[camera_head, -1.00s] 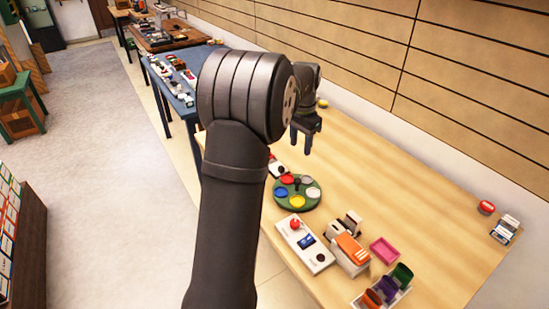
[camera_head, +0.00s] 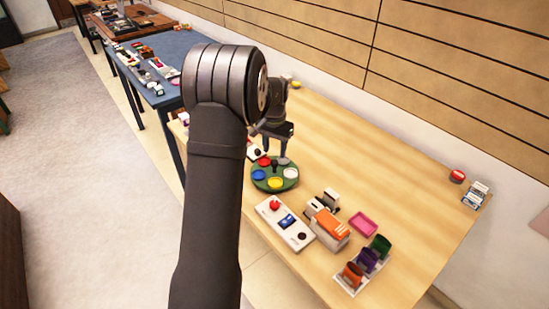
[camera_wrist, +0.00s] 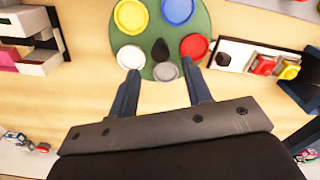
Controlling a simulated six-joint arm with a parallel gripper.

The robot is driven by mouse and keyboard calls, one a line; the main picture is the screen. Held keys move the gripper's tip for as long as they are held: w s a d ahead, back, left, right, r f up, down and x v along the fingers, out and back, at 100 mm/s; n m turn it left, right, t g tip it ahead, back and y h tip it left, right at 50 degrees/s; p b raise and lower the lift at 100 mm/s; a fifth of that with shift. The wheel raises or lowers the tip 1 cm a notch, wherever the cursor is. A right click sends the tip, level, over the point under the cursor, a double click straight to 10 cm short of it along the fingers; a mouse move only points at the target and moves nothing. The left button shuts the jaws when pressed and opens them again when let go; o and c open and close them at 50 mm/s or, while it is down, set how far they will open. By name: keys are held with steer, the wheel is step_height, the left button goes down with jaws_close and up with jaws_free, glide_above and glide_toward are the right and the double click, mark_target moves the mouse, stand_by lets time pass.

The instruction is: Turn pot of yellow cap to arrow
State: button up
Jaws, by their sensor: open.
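A round green turntable (camera_head: 274,188) lies on the wooden table and carries yellow (camera_head: 275,183), blue (camera_head: 258,175), red (camera_head: 263,160) and white (camera_head: 291,173) caps and a grey one. In the wrist view, the yellow cap (camera_wrist: 131,16) is at the far left of the disc and the grey cap (camera_wrist: 165,71) at the near edge. A black teardrop-shaped knob (camera_wrist: 159,49) stands in the centre. My gripper (camera_wrist: 160,67) is open and empty, with its fingertips over the near edge, one either side of the grey cap. I cannot make out an arrow.
In the head view, a white panel with a red knob (camera_head: 287,222), an orange-topped box (camera_head: 331,224), a pink tray (camera_head: 363,223) and a rack of coloured holders (camera_head: 366,262) stand nearer. The table's right side (camera_head: 400,190) is mostly clear.

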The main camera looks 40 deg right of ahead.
mark_target(274, 161)
steer(key=shift+f, duration=2.3)
steer(key=shift+c, duration=0.3)
jaws_close()
